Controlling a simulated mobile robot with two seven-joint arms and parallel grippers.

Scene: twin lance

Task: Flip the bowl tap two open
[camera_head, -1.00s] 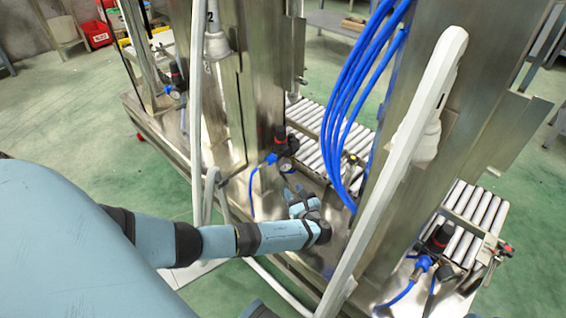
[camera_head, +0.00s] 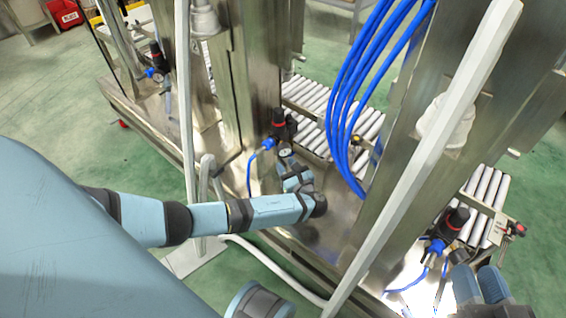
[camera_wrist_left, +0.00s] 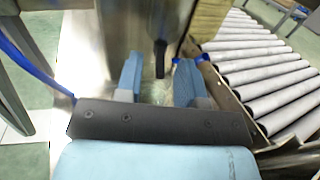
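My left gripper (camera_head: 291,175) reaches in from the left, low beside the middle steel column. In the left wrist view its two blue fingers (camera_wrist_left: 159,80) are apart with nothing held between them. A dark upright lever or handle (camera_wrist_left: 160,58) shows just beyond the gap, possibly the tap; I cannot tell whether a finger touches it. In the head view the gripper hides that spot. A black fitting with a red band (camera_head: 281,125) and a gauge (camera_head: 285,153) stand just behind the gripper. My right gripper (camera_head: 479,284) shows partly at the lower right edge; its fingertips are unclear.
Blue hoses (camera_head: 352,95) hang right of the left gripper. A pale slanted bar (camera_head: 425,160) crosses in front of the right column. Roller conveyors (camera_head: 325,112) lie behind. Another black fitting (camera_head: 447,228) with blue tubing stands near my right gripper. Green floor (camera_head: 60,120) is clear at left.

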